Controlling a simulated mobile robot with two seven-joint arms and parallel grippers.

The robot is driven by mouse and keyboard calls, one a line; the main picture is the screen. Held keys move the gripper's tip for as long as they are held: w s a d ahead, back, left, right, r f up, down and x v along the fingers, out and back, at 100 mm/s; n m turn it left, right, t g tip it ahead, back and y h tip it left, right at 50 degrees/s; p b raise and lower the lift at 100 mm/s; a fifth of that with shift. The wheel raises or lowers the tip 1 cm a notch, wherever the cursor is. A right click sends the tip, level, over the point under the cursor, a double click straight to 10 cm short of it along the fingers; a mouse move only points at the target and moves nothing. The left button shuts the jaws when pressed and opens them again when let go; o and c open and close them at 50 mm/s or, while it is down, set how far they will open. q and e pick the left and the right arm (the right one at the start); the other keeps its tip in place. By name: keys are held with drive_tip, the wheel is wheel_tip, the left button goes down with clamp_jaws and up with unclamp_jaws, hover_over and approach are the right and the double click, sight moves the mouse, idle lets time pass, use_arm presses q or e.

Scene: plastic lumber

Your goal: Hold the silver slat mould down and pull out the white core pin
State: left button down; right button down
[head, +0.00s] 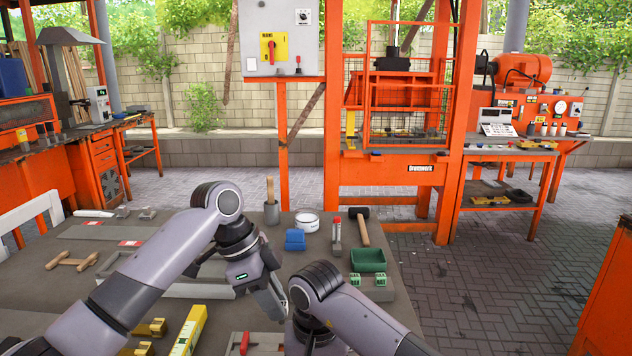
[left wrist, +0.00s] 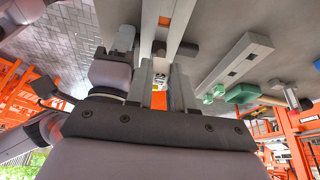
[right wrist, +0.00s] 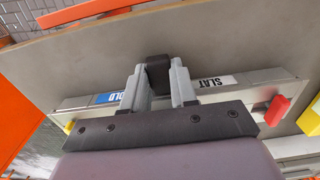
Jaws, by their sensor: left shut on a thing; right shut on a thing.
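The silver slat mould (right wrist: 230,92) lies on the grey table in the right wrist view, with SLAT lettering, a red tab at one end and a yellow one at the other. My right gripper (right wrist: 158,82) is shut on the dark block at the mould's middle. In the head view my right arm hides most of the mould; its red tab (head: 244,343) shows. My left gripper (head: 282,312) points down near the mould. In the left wrist view the left gripper (left wrist: 163,82) is shut on a small pale part, apparently the white core pin, largely hidden between the fingers.
A yellow level (head: 190,330) and brass-coloured pieces lie left of the mould. My two forearms are close together.

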drive_tip(key=c, duration=0.8)
unclamp_jaws()
use_arm(q)
drive_tip(key=shift+r+p, duration=1.4)
drive_tip(key=shift+r, duration=0.2)
use_arm(e)
wheel_tip(320, 180, up, 18)
drive_tip(key=shift+r, duration=0.25)
